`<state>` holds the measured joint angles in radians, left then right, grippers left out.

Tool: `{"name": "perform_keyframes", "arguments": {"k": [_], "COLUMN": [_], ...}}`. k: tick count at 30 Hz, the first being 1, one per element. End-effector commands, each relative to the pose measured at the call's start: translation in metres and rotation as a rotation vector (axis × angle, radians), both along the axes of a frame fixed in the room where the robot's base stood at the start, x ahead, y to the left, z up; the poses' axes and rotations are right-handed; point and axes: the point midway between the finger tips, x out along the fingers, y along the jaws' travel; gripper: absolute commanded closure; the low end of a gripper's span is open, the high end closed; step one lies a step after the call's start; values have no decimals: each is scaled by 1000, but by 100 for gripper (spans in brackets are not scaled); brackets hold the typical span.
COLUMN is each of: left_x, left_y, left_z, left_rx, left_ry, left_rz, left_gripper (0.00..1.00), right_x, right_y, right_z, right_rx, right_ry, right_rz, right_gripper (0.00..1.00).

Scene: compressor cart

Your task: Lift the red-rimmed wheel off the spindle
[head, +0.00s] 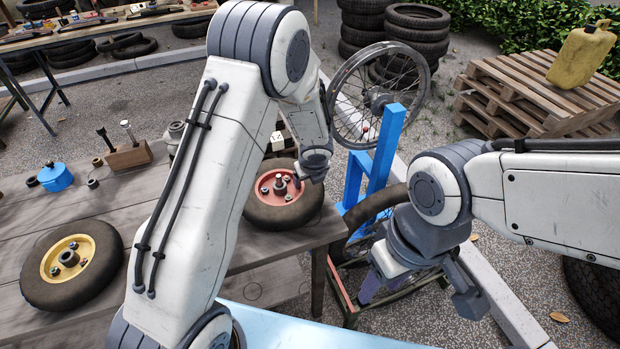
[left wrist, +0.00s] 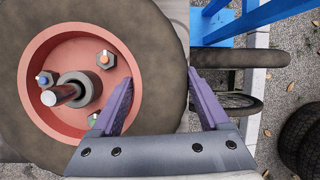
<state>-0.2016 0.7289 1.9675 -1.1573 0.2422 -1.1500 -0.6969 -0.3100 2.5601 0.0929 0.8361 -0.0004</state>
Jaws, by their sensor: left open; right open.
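The red-rimmed wheel (head: 258,212) lies flat on the wooden bench near its right end, a dark tyre around a red hub. The spindle (left wrist: 60,95) sticks up through its centre, with coloured nuts around it. My left gripper (head: 312,176) is at the wheel's right side. In the left wrist view, its open purple fingers (left wrist: 160,82) stand either side of the tyre wall, one over the red rim and one beyond the outer edge. I cannot tell whether they touch the rubber. My right gripper (head: 420,288) is open and empty, away from the bench.
A blue stand (head: 384,150) with a spoked wheel (head: 345,112) is close right of the bench. Pallets (head: 540,95) stand further right.

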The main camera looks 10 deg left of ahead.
Motion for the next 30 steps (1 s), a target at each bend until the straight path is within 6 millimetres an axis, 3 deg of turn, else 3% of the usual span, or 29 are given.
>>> {"name": "perform_keyframes", "arguments": {"k": [9, 10, 16, 18, 19, 23, 24, 30], "left_x": [2, 2, 2, 2, 2, 1, 2, 2], "left_y": [1, 1, 1, 1, 1, 0, 1, 1], "left_z": [-3, -3, -3, -3, -3, -3, -1, 2], "left_rx": [0, 0, 0, -1, -1, -1, 1, 1], "left_ry": [-2, -2, -2, -1, -1, -1, -4, -4], "left_rz": [1, 1, 1, 1, 1, 1, 0, 0], "left_gripper": [21, 25, 100, 100, 40, 89, 95, 95], "right_x": [0, 0, 0, 0, 0, 0, 0, 0], "right_y": [0, 0, 0, 0, 0, 0, 0, 0], "right_z": [-1, -1, -1, -1, -1, -1, -1, 2], "right_rx": [0, 0, 0, 0, 0, 0, 0, 0], "right_ry": [0, 0, 0, 0, 0, 0, 0, 0], "right_rz": [0, 0, 0, 0, 0, 0, 0, 0], "right_gripper": [50, 50, 50, 50, 50, 50, 50, 50]}}
